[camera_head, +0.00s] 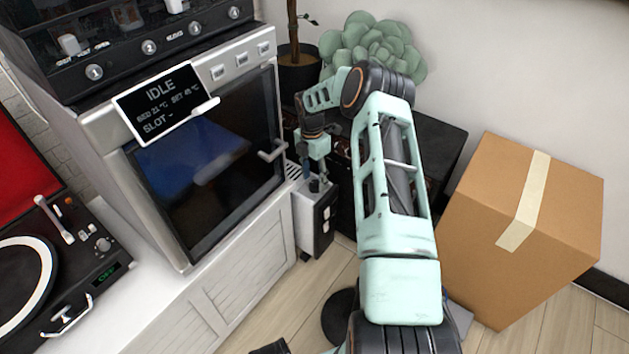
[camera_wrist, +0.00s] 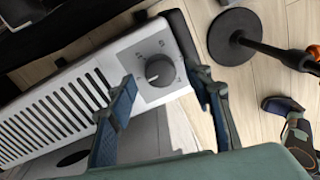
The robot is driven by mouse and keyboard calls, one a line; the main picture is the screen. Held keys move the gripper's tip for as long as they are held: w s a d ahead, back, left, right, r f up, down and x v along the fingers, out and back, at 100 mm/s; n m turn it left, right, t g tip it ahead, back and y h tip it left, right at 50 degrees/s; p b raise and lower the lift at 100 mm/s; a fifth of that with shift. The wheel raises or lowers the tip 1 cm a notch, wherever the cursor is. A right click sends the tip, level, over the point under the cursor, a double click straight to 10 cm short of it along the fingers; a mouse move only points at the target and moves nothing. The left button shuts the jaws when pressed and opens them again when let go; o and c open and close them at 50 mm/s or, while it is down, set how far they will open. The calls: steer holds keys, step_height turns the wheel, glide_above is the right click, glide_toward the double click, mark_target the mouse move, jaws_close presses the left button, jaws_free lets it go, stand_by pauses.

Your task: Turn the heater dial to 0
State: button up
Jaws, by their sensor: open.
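The heater (camera_head: 304,222) is a narrow pale unit with a slotted top, standing on the floor beside the white cabinet. In the wrist view, the heater (camera_wrist: 62,110) shows its vent slots and a grey plate at one end. The round dark dial (camera_wrist: 159,70) sits on that plate, with small marks around it too fine to read. I cannot tell its setting. My gripper (camera_wrist: 164,78) is open, with its blue-grey fingers on either side of the dial and no clear contact. In the head view, my gripper (camera_head: 317,184) points down over the heater, hiding the dial.
The printer-like machine (camera_head: 215,160) with an "IDLE" display stands left of the heater. A black cabinet (camera_head: 440,150) stands behind my arm, and a cardboard box (camera_head: 520,235) is at right. A black round base with a pole (camera_wrist: 235,35) stands close to the heater's end.

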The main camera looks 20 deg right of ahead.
mark_target(313, 182)
step_height(313, 182, up, 10)
steer(key=shift+w+r, duration=0.25)
steer(key=shift+w, duration=0.05)
steer(key=shift+a, duration=0.1)
